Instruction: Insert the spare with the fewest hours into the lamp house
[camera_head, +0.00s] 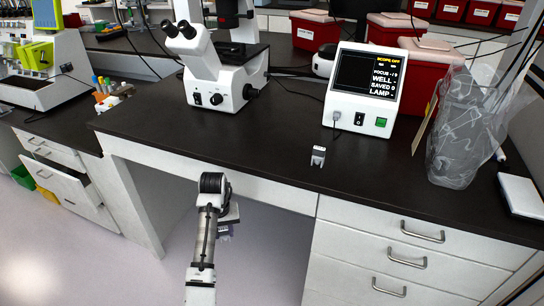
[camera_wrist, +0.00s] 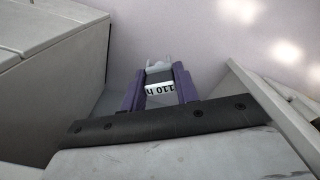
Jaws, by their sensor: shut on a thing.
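My gripper (camera_wrist: 160,98) is shut on a small spare (camera_wrist: 159,77) with a dark body, a grey top end and a white label reading "110 h". The purple fingers grip it from both sides. In the head view my gripper (camera_head: 225,231) hangs low in front of the bench, at the knee space, and the held spare cannot be made out. A small grey-white piece (camera_head: 318,156), perhaps another spare, stands on the bench top; its marking is too small to read. The white microscope (camera_head: 225,85) stands at the back; I cannot clearly identify its lamp house.
A white control box (camera_head: 364,90) shows "SCOPE OFF" and "LAMP -". A clear plastic bag (camera_head: 465,130) and red bins (camera_head: 408,88) stand on the right. The dark bench top (camera_head: 250,140) is clear between microscope and front edge. Drawers (camera_head: 410,250) flank the knee space.

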